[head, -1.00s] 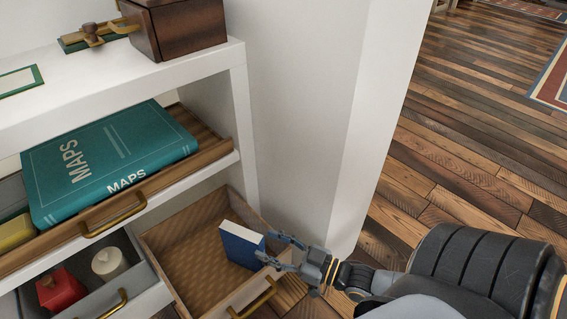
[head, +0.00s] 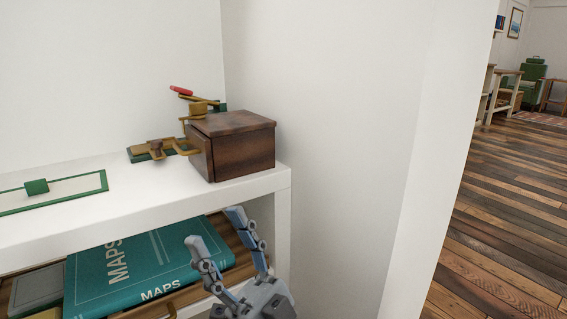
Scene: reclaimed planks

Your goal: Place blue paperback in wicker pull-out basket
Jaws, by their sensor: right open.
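My right gripper (head: 228,262) is open and empty, raised in front of the shelf unit at the right end of the upper drawer. Its fingers overlap the view of the teal MAPS book (head: 140,265), which lies in that drawer; I cannot tell if they touch. The blue paperback and the wicker pull-out basket are below the picture now and not seen. My left gripper is not in view.
A dark wooden box (head: 240,150) stands on the white shelf top (head: 130,210), with brass pieces (head: 165,148) beside it. A green frame (head: 60,192) lies at left. A white wall (head: 325,130) bounds the right side; plank floor (head: 500,220) is open beyond.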

